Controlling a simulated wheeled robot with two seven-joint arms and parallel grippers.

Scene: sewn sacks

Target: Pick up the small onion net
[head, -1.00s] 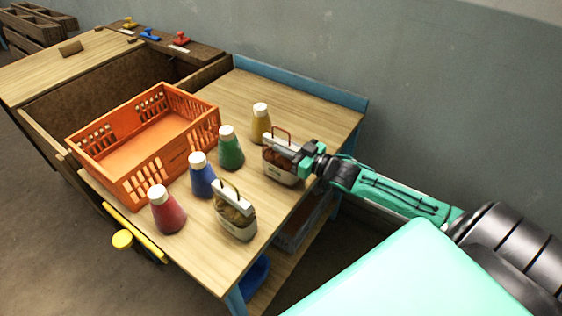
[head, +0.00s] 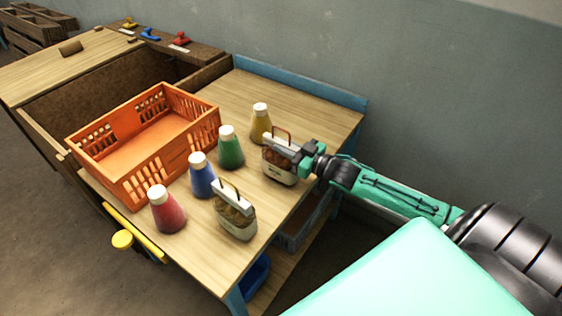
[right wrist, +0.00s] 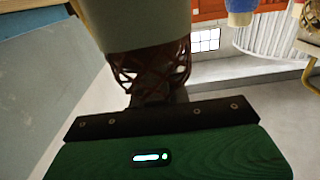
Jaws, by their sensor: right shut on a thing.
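A small net bag (head: 281,172) with red-brown mesh, a pale band and a brown loop handle is at the right side of the table, by the yellow-brown bottle. My right gripper (head: 285,148) reaches it from the right and is shut on its upper part. In the right wrist view the mesh (right wrist: 150,72) shows close up against the jaws, with the pale band beyond. The bag is upright; I cannot tell whether it is clear of the table. A second, similar bag (head: 236,221) with yellowish-brown contents and a white top strip stands at the front edge. My left gripper is not in view.
Bottles in red (head: 166,211), blue (head: 202,180), green (head: 230,152) and yellow-brown (head: 261,125) stand in a row on the table (head: 290,100). An orange crate (head: 140,185) stands to their left. A blue ledge (head: 300,84) runs along the back.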

